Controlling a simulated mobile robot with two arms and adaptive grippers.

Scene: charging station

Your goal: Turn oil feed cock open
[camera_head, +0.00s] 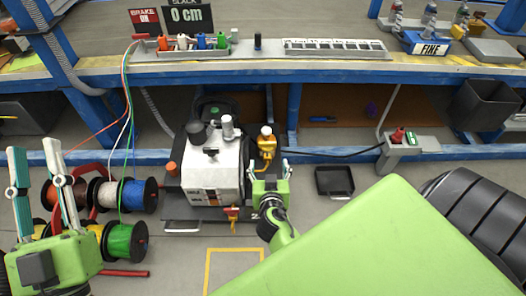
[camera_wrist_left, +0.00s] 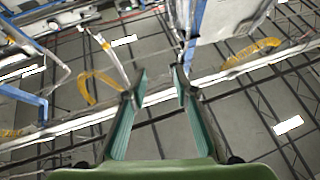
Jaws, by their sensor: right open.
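A white machine (camera_head: 208,178) stands on the floor in the middle of the head view. A yellow fitting with a white cap (camera_head: 266,141) is at its right side. A small red and yellow valve (camera_head: 232,214) is low at its front right; I cannot tell which of the two is the oil feed cock. My right gripper (camera_head: 271,166) is open beside the machine, just below the yellow fitting; I cannot tell if it touches. My left gripper (camera_head: 35,150) is open and empty at the far left; its fingers (camera_wrist_left: 155,82) also show in the left wrist view.
Wire spools (camera_head: 122,195) lie between my left gripper and the machine. A blue-edged workbench (camera_head: 250,75) runs behind. A small black tray (camera_head: 334,181) lies right of my right gripper. A yellow outline (camera_head: 235,250) marks clear floor in front. My green arm covers the lower right.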

